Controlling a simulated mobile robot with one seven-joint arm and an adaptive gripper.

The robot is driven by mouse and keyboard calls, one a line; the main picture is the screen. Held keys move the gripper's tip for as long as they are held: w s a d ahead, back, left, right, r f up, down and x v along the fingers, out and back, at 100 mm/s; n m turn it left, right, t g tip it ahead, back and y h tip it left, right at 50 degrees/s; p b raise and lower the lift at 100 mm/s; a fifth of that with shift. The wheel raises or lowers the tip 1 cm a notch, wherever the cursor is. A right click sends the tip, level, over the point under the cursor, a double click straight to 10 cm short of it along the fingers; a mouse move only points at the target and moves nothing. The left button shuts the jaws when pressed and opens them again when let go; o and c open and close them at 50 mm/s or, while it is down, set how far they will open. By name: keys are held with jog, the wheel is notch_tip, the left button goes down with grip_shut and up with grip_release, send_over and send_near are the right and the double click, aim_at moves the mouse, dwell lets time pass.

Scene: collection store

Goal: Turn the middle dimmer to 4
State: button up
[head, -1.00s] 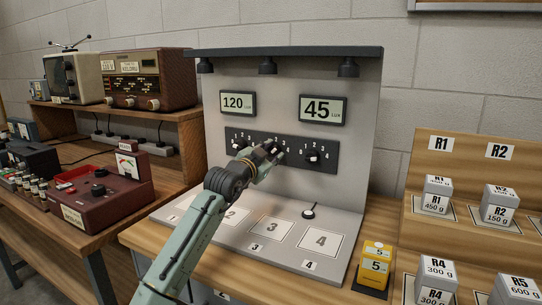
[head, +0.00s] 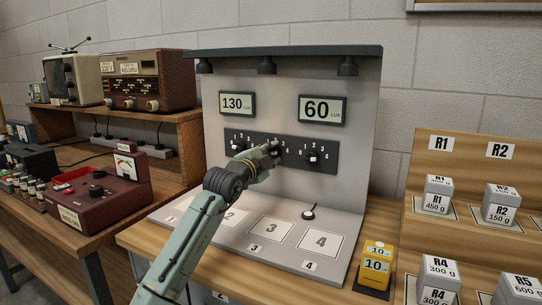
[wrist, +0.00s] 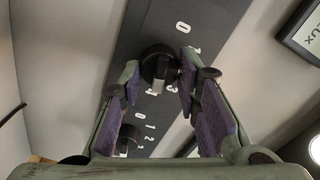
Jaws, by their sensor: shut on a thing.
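The dimmer panel (head: 325,147) is a dark strip on the grey upright board. My gripper (head: 272,153) is at its middle and hides most of the middle dimmer in the head view. In the wrist view, my gripper (wrist: 160,70) has its purple-padded fingers on both sides of the middle dimmer (wrist: 154,62), a black knob with a pale pointer strip. The strip points down, toward the 3 and 4 marks; which one exactly is unclear. The left display (head: 237,104) reads 130 lux; the right display (head: 322,110) reads 60 lux.
The right dimmer (head: 314,156) is close beside my gripper. A yellow block (head: 377,264) marked 10 stands at the board's right front. The numbered base plate (head: 272,233) is largely clear below my arm. Weight blocks (head: 437,195) stand at right, instruments at left.

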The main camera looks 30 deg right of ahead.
dwell(0.4)
jog(key=o, duration=1.2)
jog(key=shift+c, duration=0.2)
jog(key=v, duration=1.2)
